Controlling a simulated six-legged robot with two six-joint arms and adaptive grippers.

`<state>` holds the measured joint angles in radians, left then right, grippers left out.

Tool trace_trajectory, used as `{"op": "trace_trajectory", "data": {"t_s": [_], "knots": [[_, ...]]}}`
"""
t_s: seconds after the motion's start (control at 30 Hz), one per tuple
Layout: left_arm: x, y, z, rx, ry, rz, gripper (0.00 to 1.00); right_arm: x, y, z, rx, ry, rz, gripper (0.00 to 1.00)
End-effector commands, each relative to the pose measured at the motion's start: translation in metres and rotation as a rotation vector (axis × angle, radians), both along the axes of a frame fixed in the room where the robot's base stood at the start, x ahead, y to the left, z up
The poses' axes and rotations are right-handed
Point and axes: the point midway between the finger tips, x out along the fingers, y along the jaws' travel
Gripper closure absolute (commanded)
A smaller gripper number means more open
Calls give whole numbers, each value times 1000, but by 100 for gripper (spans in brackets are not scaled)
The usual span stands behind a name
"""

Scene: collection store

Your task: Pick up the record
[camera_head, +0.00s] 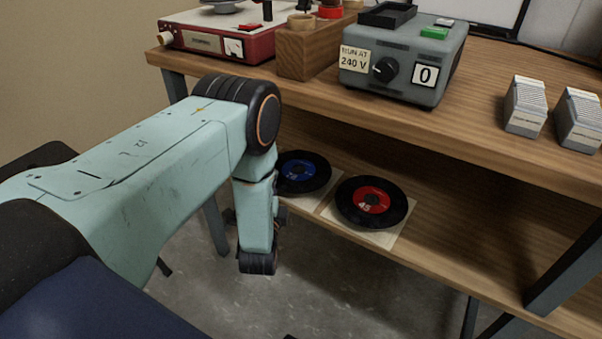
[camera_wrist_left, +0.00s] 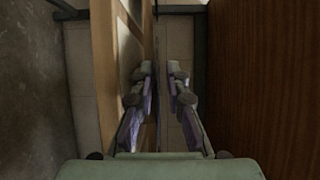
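A black record with a blue label (camera_head: 303,172) lies on a pale sleeve on the lower shelf, its left side partly behind my left arm. A black record with a red label (camera_head: 371,202) lies flat to its right on another pale sleeve (camera_head: 384,238). My left gripper is mostly hidden behind my wrist in the head view, close to the blue-label record. In the left wrist view my left gripper (camera_wrist_left: 161,68) is open. A thin dark edge (camera_wrist_left: 156,40), likely a record seen edge-on, runs between its fingers; I cannot tell whether they touch it.
The wooden lower shelf (camera_head: 440,225) is clear to the right of the records. The tabletop (camera_head: 480,90) overhangs it, carrying a grey control box (camera_head: 405,60), a red record player (camera_head: 215,40), a wooden block (camera_head: 305,55) and grey card stacks (camera_head: 525,105). Metal legs (camera_head: 565,265) stand at the sides.

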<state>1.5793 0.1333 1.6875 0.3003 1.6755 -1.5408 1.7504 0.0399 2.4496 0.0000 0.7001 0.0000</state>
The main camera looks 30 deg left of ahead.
Motion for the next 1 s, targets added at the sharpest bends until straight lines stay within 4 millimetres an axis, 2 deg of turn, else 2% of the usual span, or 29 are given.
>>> {"op": "trace_trajectory", "data": {"t_s": [0.2, 0.4, 0.63, 0.8, 1.0], "knots": [[27, 12, -5, -1, -4, 0, 86, 0, 0, -20, 0, 1, 0, 68], [44, 17, -3, -1, -2, -5, 86, 0, 0, -25, 0, 1, 0, 68], [45, 17, -3, -1, 1, -5, 86, -1, 0, -25, 0, 1, 0, 68], [45, 17, -3, -1, 1, -5, 100, 0, 0, -25, 0, 1, 0, 68], [45, 17, -3, -1, 1, -5, 100, 0, 0, -25, 0, 1, 0, 68]]}}
